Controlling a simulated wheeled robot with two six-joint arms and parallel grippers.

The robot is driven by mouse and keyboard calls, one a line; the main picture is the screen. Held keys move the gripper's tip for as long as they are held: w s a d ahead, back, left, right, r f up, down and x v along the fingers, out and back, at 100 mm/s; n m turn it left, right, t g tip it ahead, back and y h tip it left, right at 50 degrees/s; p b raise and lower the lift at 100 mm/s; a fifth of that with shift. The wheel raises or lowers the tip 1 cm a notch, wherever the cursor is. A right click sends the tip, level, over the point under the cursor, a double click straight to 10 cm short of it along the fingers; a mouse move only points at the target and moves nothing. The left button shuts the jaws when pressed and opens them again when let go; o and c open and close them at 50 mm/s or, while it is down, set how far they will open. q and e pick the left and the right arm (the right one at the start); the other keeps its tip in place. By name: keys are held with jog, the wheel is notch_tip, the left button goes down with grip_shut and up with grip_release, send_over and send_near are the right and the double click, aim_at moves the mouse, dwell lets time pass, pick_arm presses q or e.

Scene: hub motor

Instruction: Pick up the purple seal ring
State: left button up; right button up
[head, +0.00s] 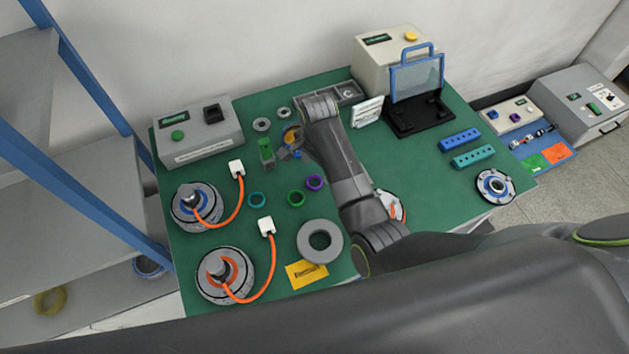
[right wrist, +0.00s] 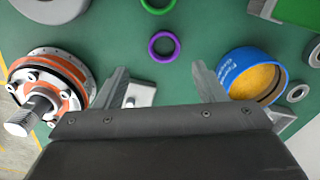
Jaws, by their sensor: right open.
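The purple seal ring (head: 314,191) lies flat on the green mat (head: 350,262), just right of a green ring (head: 296,198). In the right wrist view the purple ring (right wrist: 164,58) lies beyond the fingertips, roughly centred between them, with the green ring (right wrist: 158,9) behind it. My right gripper (head: 286,152) is open and empty, above the mat. In the head view it is farther back than the purple ring, and its fingers (right wrist: 160,84) do not touch the ring. My left gripper is not in view.
A blue tin with orange contents (right wrist: 256,72) stands close to one finger. A motor part with an orange ring (right wrist: 62,72) is near the other. A teal ring (head: 257,193), a large grey ring (head: 320,257) and two corded hub motors (head: 205,285) occupy the mat's left half.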

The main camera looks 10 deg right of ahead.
aim_at(315, 183)
jog(key=shift+f, duration=0.8)
jog(key=shift+w+f, duration=0.1)
jog(key=shift+f, duration=0.15)
notch_tip(315, 183, down, 3)
jog(key=shift+w+a+r+p, duration=0.1)
jog(key=shift+w+p, duration=0.05)
jog(key=shift+p, duration=0.3)
jog(key=shift+f, duration=0.8)
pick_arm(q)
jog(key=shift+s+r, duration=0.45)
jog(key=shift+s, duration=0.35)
pick_arm(e)
jog(key=c, duration=1.2)
